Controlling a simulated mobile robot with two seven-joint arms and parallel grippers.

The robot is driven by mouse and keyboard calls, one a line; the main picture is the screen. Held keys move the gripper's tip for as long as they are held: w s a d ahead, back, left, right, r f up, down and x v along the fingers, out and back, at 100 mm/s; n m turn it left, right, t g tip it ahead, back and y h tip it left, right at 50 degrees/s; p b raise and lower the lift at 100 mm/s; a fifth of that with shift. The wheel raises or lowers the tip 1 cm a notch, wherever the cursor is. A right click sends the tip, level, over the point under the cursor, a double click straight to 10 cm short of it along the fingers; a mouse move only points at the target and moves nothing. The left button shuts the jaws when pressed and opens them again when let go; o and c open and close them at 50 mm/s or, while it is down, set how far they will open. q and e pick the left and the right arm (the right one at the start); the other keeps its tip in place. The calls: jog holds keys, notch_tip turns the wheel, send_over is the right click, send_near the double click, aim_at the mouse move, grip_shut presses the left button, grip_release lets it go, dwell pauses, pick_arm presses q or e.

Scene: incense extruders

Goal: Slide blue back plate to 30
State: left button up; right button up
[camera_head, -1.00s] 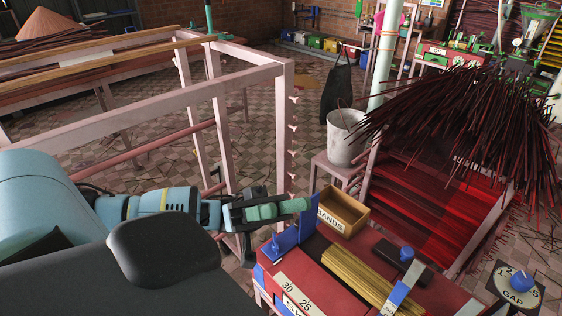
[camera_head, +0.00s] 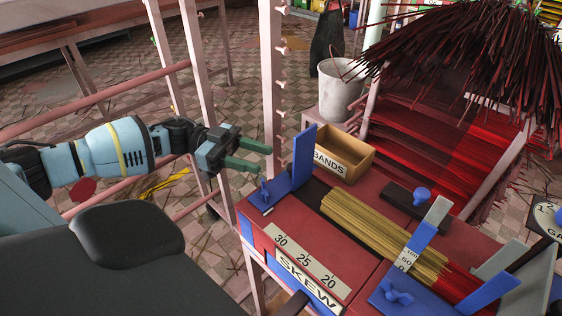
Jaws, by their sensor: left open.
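The blue back plate (camera_head: 304,157) stands upright at the left end of the red bench top (camera_head: 290,228), with a low blue foot and knob (camera_head: 266,192) to its left. A white scale (camera_head: 305,259) marked 30, 25 and 20 lies in front of it, with 30 at the left. A bundle of tan sticks (camera_head: 370,225) with red ends lies to the right of the plate. My left gripper (camera_head: 258,157) is open and empty, left of the plate and apart from it, its green fingers pointing right toward it. My right gripper is not in view.
A wooden box marked BANDS (camera_head: 344,157) sits behind the plate. A blue and white piece (camera_head: 424,236) stands over the sticks. A black block with a blue knob (camera_head: 418,203) lies behind them. A pink post frame (camera_head: 273,90) rises behind my gripper.

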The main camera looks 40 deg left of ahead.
pick_arm(q)
jog(key=shift+x, duration=3.2)
jog(key=shift+c, duration=0.4)
grip_shut()
